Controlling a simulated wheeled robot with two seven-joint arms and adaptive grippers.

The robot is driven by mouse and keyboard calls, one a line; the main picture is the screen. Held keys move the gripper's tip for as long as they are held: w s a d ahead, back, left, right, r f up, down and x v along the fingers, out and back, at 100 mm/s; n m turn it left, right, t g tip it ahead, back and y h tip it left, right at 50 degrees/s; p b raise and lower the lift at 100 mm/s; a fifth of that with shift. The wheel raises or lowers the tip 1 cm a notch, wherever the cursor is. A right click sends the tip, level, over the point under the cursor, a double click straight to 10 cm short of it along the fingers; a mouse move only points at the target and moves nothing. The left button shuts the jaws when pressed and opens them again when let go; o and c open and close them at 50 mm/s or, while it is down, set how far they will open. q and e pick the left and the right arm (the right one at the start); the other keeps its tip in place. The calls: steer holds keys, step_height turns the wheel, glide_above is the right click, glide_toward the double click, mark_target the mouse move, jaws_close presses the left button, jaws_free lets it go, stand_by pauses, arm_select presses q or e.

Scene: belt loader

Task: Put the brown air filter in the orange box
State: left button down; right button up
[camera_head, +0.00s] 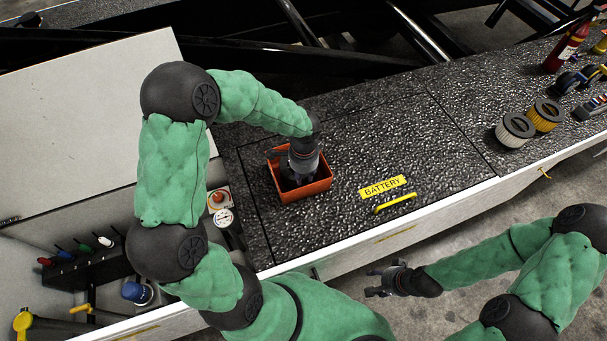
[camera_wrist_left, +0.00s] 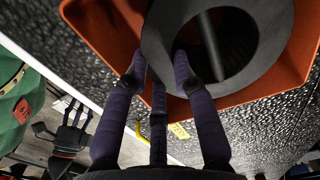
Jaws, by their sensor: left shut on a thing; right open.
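The orange box (camera_head: 318,192) stands open on the dark speckled deck; its wall also shows in the left wrist view (camera_wrist_left: 103,35). My left gripper (camera_head: 300,178) points down into the box opening and is shut on a round filter with a dark grey ring-shaped end (camera_wrist_left: 160,38). The filter's sides are hidden, so I cannot see whether they are brown. It overlaps the box opening; whether it touches the floor of the box is unclear. My right gripper (camera_head: 384,282) is open and empty, in front of the deck's edge.
A white-sided filter (camera_head: 514,131) and a yellow filter (camera_head: 546,115) stand on the right deck. A red extinguisher (camera_head: 567,46) is behind them. A yellow handle (camera_head: 395,203) and BATTERY label (camera_head: 382,187) lie right of the box.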

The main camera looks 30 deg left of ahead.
arm_select(q)
steer(key=c, duration=1)
jaws_free()
steer(key=shift+f, duration=0.15)
steer(key=shift+r, duration=0.25)
step_height(320, 180, up, 12)
steer(key=p, duration=0.3)
steer(key=shift+f, duration=0.1)
